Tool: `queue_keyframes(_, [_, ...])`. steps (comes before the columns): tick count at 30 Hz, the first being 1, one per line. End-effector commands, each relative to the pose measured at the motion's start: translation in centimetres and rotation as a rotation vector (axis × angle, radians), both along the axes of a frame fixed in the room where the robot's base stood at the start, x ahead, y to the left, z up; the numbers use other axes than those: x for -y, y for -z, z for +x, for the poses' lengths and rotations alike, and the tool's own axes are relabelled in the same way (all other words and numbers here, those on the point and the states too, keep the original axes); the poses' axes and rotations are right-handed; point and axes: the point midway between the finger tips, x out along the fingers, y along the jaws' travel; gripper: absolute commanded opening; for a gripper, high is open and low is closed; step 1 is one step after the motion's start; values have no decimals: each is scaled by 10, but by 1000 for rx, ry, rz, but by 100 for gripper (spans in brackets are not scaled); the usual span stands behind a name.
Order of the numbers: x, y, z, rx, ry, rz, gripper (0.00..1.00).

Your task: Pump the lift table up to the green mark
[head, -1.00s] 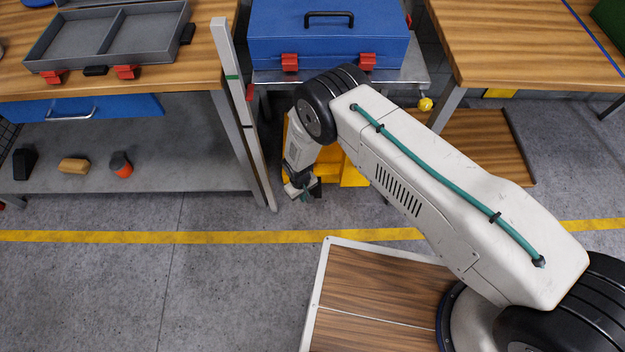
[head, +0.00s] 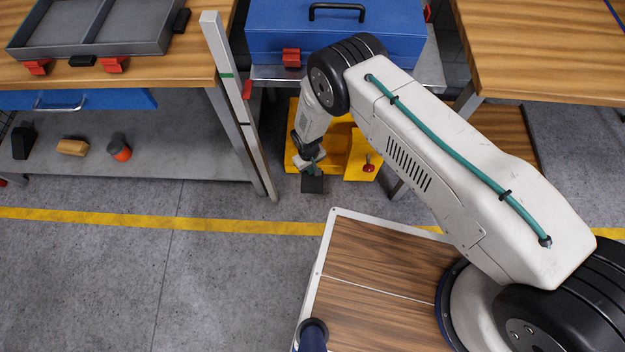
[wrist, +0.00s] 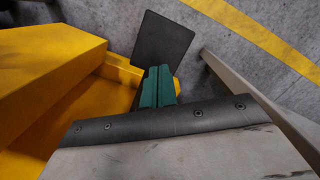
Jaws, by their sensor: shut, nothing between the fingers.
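The lift table's grey top (head: 277,75) carries a blue toolbox, above a yellow base (head: 356,146). A white post (head: 236,115) stands at its left, with a green mark (head: 226,76). A red pointer (head: 247,90) at the table's edge sits a little below the mark. A black foot pedal (head: 313,185) juts out low in front of the yellow base; it also shows in the wrist view (wrist: 163,38).
The blue toolbox (head: 340,40) rests on the table top. A red knob (head: 369,168) stands at the base's right. Wooden workbenches (head: 190,70) flank the table, the left one with a grey open case (head: 120,35). Open floor lies at the front left.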

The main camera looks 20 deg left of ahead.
Motion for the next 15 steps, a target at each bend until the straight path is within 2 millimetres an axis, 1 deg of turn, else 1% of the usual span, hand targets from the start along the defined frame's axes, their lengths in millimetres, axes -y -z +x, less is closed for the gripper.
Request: queue_keyframes(15, [4, 57, -4, 0, 0, 0, 0])
